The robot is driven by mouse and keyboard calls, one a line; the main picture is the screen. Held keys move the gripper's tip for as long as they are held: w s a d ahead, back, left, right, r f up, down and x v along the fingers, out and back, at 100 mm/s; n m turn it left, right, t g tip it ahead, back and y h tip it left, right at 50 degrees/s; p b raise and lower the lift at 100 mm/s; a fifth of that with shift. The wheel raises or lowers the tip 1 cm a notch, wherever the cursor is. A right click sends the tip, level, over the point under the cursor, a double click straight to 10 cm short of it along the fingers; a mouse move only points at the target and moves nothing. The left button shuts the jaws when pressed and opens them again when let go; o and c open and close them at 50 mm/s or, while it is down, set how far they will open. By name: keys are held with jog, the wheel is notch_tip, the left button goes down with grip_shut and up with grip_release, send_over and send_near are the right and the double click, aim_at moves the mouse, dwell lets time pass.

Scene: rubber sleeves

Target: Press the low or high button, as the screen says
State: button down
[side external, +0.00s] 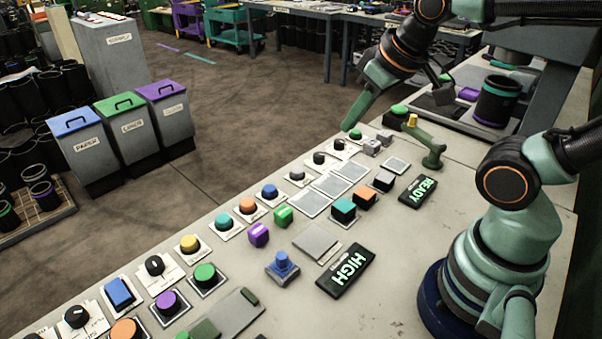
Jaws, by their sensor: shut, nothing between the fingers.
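My gripper (348,126) is shut and empty, pointing down above the far end of the button row, close to black knobs.
A green handle-like tool with a yellow top (425,145) stands near my gripper. A black cup with teal and purple bands (497,100) stands back right. Lidded bins (120,140) stand on the floor.

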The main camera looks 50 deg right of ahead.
jog(key=shift+w, duration=0.1)
dwell(0.7)
jog(key=n+t+y, duration=0.3)
jog(key=n, duration=0.9)
send_over(229, 218)
notch_tip(229, 218, down, 12)
jog(key=shift+a+f, duration=0.15)
jog(key=shift+f, duration=0.1)
jog(key=shift+f, duration=0.1)
jog(key=shift+f, duration=4.3)
jog(key=shift+f, duration=0.1)
jog(key=shift+f, duration=0.3)
